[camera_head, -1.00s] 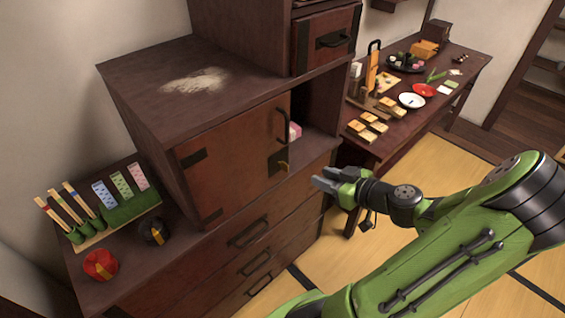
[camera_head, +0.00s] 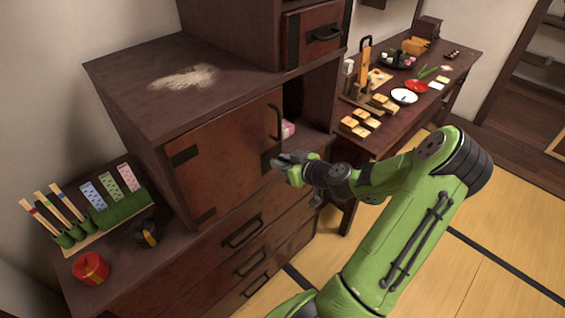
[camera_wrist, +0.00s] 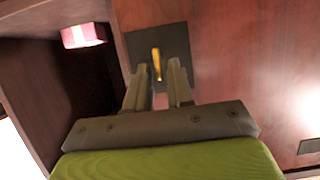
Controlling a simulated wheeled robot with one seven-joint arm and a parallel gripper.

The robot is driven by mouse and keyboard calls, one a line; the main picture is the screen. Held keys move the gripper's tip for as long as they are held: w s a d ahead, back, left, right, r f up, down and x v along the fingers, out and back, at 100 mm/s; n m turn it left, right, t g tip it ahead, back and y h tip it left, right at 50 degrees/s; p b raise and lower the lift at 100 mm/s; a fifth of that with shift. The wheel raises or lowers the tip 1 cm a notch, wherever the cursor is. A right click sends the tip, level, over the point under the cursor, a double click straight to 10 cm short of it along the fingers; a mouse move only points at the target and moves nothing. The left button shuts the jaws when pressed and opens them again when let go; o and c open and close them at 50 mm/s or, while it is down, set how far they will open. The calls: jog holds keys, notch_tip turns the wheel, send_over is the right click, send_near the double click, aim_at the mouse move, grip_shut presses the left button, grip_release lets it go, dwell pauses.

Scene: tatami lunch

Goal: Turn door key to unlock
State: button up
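The brass key (camera_wrist: 157,63) sticks out of a dark lock plate (camera_wrist: 175,42) on the reddish-brown cabinet door (camera_head: 222,145). In the wrist view my gripper (camera_wrist: 157,82) is open, its two fingers pointing at the plate, one on each side of the key's line. The key shows between the fingertips; I cannot tell whether either finger touches it. In the head view my gripper (camera_head: 279,160) is at the door's right edge and hides the key. The door looks shut or nearly so, with its dark handle (camera_head: 275,121) above the gripper.
An open compartment right of the door holds a pink-and-white box (camera_head: 288,129). Drawers (camera_head: 245,232) lie below. A red round tin (camera_head: 91,268) and a dark one (camera_head: 146,232) stand on the ledge at left. A side table (camera_head: 433,97) with food and dishes is behind my arm.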

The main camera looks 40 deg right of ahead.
grip_shut()
jog(key=shift+d+m, duration=0.1)
jog(key=shift+m, duration=0.2)
jog(key=m+t+y, duration=0.1)
jog(key=m+y, duration=0.1)
jog(key=m, duration=0.2)
jog(key=d+f+m+t+y+p, duration=0.1)
jog(key=m+y, duration=0.1)
jog(key=m, duration=0.2)
jog(key=m+y+p, duration=0.1)
jog(key=m+y, duration=0.2)
jog(key=m, duration=0.1)
jog(key=shift+d+f+m+t, duration=0.35)
jog(key=shift+f+m+t, duration=0.05)
dwell(0.6)
jog(key=shift+o, duration=1.3)
grip_release()
